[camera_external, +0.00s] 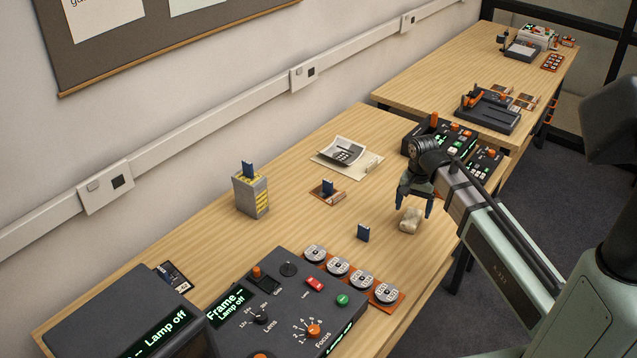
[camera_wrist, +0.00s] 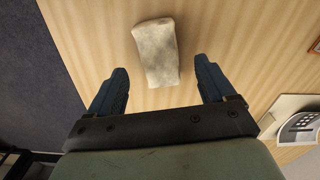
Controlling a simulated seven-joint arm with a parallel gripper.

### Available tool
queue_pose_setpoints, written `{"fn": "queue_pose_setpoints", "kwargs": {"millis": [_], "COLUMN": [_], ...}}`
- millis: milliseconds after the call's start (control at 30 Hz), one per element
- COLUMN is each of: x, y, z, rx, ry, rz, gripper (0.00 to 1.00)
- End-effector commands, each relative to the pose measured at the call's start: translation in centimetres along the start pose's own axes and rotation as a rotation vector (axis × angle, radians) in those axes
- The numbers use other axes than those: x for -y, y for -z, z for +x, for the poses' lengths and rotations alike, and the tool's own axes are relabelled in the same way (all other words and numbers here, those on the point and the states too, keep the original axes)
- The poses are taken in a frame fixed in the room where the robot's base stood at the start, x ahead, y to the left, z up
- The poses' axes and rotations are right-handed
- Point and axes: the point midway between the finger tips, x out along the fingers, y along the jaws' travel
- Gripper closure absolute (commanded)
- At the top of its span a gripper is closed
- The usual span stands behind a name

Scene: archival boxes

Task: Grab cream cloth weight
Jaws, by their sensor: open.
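The cream cloth weight (camera_external: 410,220) is a small, soft-edged block lying on the wooden table near its front edge. In the wrist view the cloth weight (camera_wrist: 157,53) lies ahead of the fingertips, roughly centred between them and slightly tilted. My gripper (camera_external: 414,204) is above and close to the cloth weight, pointing down. In the wrist view my gripper (camera_wrist: 160,74) has its two blue fingers spread apart with nothing between them. No contact with the weight is visible.
A photo (camera_external: 343,151) and a block on an orange-brown base (camera_external: 327,191) lie behind. A dark control box (camera_external: 440,138) stands beyond my gripper.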

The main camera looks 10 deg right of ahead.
Motion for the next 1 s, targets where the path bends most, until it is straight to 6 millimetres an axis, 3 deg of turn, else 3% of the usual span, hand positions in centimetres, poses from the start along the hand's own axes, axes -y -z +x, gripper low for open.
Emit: {"fn": "queue_pose_setpoints", "kwargs": {"millis": [300, 600, 1000], "x": [-0.1, 0.0, 0.0], "y": [-0.3, -0.3, -0.3], "z": [3.4, 3.7, 3.7], "rx": [0.001, 0.0, 0.0], "ry": [-0.001, 0.0, 0.0], "rz": [0.0, 0.0, 0.0], "gripper": [0.17, 0.18, 0.56]}}
